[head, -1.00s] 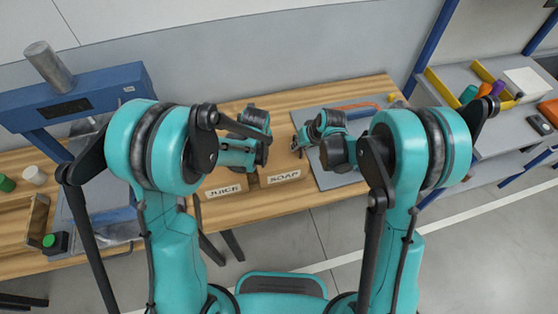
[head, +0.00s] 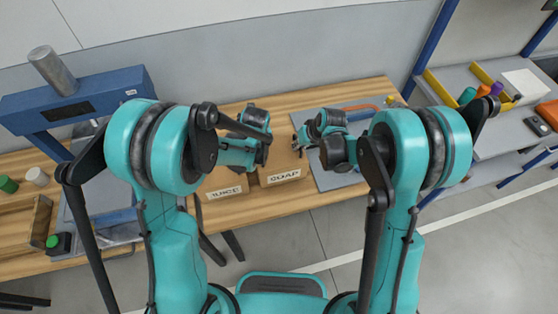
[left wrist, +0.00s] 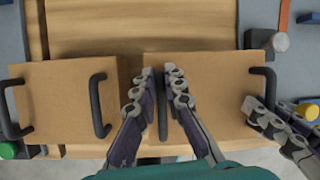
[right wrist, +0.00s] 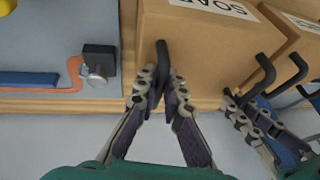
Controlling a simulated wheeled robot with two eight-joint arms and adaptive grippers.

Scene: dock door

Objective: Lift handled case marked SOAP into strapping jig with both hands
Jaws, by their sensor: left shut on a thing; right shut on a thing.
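The SOAP case (head: 284,167) is a brown box with a white label, and my two arms hide part of it in the head view. In the left wrist view my left gripper (left wrist: 162,85) is shut on its left black handle (left wrist: 162,120). In the right wrist view my right gripper (right wrist: 158,80) is shut on its other black handle (right wrist: 162,52). The case looks level. Its underside is hidden, so any gap above the table is unclear. I cannot tell for sure which fixture is the strapping jig.
The JUICE case (head: 224,184) stands close on the left of the SOAP case. A grey board (right wrist: 60,50) with a black block (right wrist: 98,62) lies on the other side. A blue frame (head: 75,100) with a grey cylinder stands at the table's left.

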